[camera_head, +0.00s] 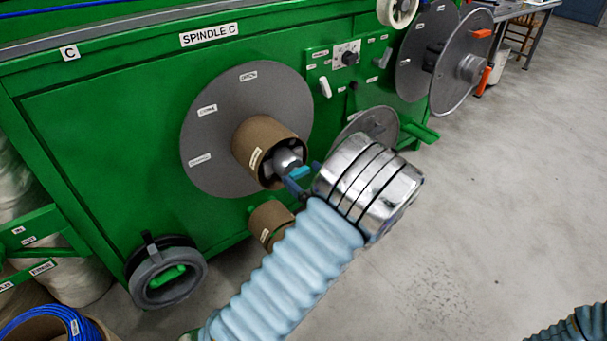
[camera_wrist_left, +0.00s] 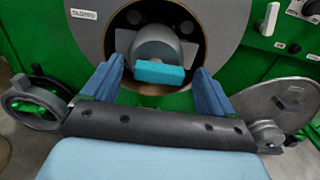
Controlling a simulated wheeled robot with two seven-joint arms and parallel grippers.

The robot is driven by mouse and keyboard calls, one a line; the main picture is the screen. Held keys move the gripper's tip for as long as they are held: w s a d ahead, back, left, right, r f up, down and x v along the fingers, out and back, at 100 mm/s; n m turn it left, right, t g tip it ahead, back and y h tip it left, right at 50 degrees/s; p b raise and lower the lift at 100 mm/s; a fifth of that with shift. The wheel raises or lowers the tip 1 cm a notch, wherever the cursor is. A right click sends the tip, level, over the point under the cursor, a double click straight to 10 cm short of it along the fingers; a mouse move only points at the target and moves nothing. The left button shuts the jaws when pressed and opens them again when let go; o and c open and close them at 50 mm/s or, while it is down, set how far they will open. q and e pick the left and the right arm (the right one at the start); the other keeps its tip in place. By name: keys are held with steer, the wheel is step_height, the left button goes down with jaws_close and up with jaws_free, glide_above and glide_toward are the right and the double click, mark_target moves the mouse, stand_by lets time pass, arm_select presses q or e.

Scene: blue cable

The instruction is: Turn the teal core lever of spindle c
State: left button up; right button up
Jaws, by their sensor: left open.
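Spindle C has a grey disc (camera_head: 222,130) with a brown cardboard core (camera_head: 262,140) on the green machine front. In the left wrist view, the teal core lever (camera_wrist_left: 158,75) lies roughly level across the end of the grey hub (camera_wrist_left: 155,50), inside the core. My left gripper (camera_wrist_left: 159,92) is open, with one dark blue finger on each side of the lever. Gaps show between fingers and lever. In the head view, my left gripper (camera_head: 300,180) is at the mouth of the core, and only a bit of teal shows there. My right gripper is out of view.
A control panel with a black knob (camera_head: 350,58) and a white switch (camera_head: 325,88) is right of the spindle. A smaller grey disc (camera_head: 381,122) sits low behind my left wrist. A grey ring (camera_head: 166,276) is lower left. Open floor (camera_head: 480,210) lies right.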

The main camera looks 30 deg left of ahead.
arm_select(q)
steer(key=shift+w+a, duration=0.2)
steer(key=shift+a, duration=0.3)
steer(key=c, duration=1.1)
steer(key=shift+o, duration=0.2)
